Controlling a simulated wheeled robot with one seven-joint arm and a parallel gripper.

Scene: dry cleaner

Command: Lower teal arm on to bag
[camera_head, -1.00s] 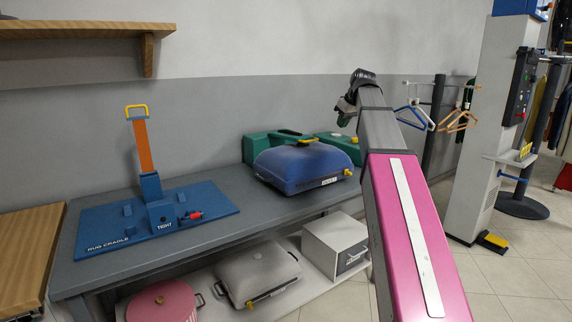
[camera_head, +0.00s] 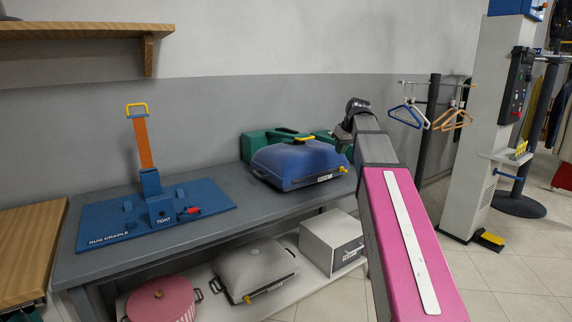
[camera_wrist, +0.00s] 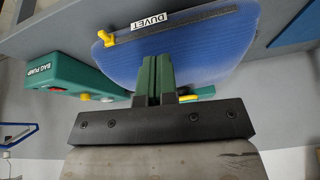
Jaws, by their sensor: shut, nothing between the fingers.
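A plump blue bag (camera_head: 299,165), labelled DUVET, lies on the grey bench; it fills the upper middle of the wrist view (camera_wrist: 190,50). Teal parts (camera_head: 262,143) stand behind it against the wall, with a yellow handle (camera_head: 304,139) by the bag's top. In the wrist view, a teal piece (camera_wrist: 206,91) with a yellow strip shows right of my fingers. The teal BAG PUMP box (camera_wrist: 62,76) is on the left. My gripper (camera_wrist: 155,68) is shut and empty, its fingers seen against the bag. Contact cannot be told. In the head view, my wrist largely hides it (camera_head: 343,133).
A blue rug cradle (camera_head: 108,222) with an orange lever stands on the bench's left. The lower shelf holds a pink pot (camera_head: 160,300), a grey bag (camera_head: 255,266) and a white box (camera_head: 331,243). Hangers (camera_head: 408,114) hang on a rack at right.

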